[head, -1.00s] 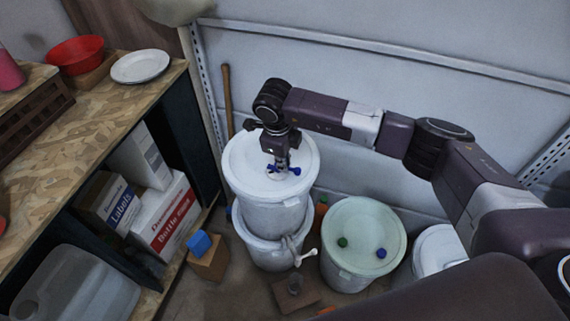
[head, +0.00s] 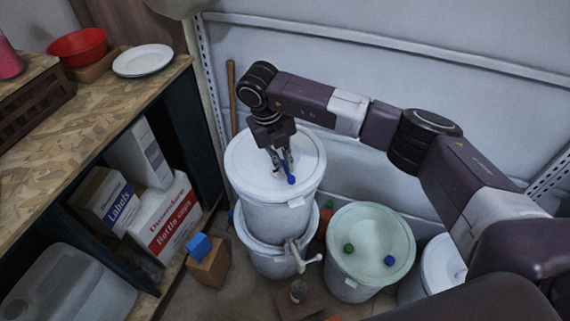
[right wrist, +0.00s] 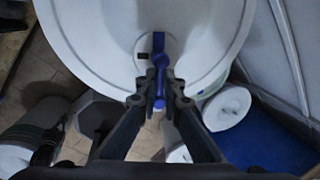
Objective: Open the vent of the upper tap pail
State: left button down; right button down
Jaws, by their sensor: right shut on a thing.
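The upper tap pail (head: 265,214) is white and stands on a second white pail (head: 268,264). Its blue vent lever (head: 291,180) is on the round white lid (head: 247,170), with its knob end pointing toward the front of the head view. My right gripper (head: 282,163) points down over the lid and is shut on the vent lever. In the right wrist view, the fingertips (right wrist: 160,86) close around the blue lever (right wrist: 160,60), which lies in line with the gripper. The fingers partly hide the lever. My left gripper is not in view.
A pale green-lidded pail (head: 370,240) with a green and a blue cap stands to the right. A shelf unit (head: 110,110) stands left, with a blue block (head: 199,245) on a box nearby.

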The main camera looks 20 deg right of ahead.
jog(key=shift+w+r+m, duration=0.1)
jog(key=shift+m, duration=0.2)
jog(key=c, duration=2)
grip_release()
jog(key=shift+c, duration=0.2)
notch_tip(320, 180, up, 12)
jog(key=a, duration=0.2)
jog(key=shift+a, duration=0.25)
